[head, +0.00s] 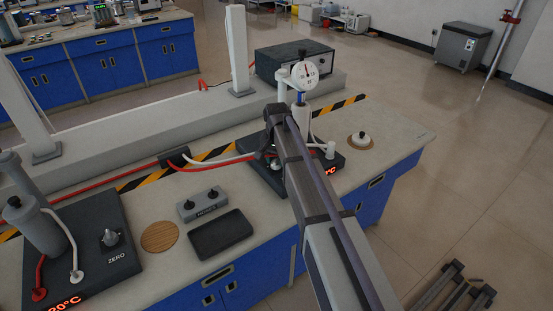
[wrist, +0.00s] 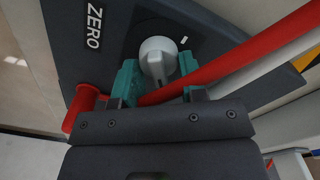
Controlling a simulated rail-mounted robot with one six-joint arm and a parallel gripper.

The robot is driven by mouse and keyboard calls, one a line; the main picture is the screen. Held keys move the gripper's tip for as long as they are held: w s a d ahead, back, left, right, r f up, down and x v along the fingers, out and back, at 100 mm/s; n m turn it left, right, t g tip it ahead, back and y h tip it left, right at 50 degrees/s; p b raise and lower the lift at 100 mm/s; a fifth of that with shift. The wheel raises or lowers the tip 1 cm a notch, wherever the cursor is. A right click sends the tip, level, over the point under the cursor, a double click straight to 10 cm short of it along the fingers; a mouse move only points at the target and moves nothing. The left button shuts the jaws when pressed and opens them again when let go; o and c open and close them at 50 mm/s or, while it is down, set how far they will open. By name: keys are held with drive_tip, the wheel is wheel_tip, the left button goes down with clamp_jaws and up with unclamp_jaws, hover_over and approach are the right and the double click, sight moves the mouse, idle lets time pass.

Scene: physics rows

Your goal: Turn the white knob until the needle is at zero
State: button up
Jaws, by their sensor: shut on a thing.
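The white knob (wrist: 158,58) sits on a dark panel (wrist: 75,62) marked ZERO, with a small white mark to its upper right. The teal fingers of my gripper (wrist: 158,72) are shut on the knob, one on each side. In the head view my gripper (head: 270,150) is at the right-hand dark box, and my arm hides the knob. A round white dial gauge (head: 304,74) stands above that box. Its small red needle appears to point roughly up; the scale is too small to read.
A red hose (wrist: 235,55) crosses close to the right finger. A second dark box (head: 85,220) marked ZERO, a grey switch box (head: 202,204) and a black tray (head: 220,234) stand on the left.

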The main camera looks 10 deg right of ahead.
sight(276, 158)
drive_tip(key=o, duration=0.9)
drive_tip(key=shift+c, duration=0.2)
wheel_tip(276, 158, up, 11)
drive_tip(key=p, duration=1)
drive_tip(key=shift+p, duration=0.4)
drive_tip(key=shift+f, duration=0.1)
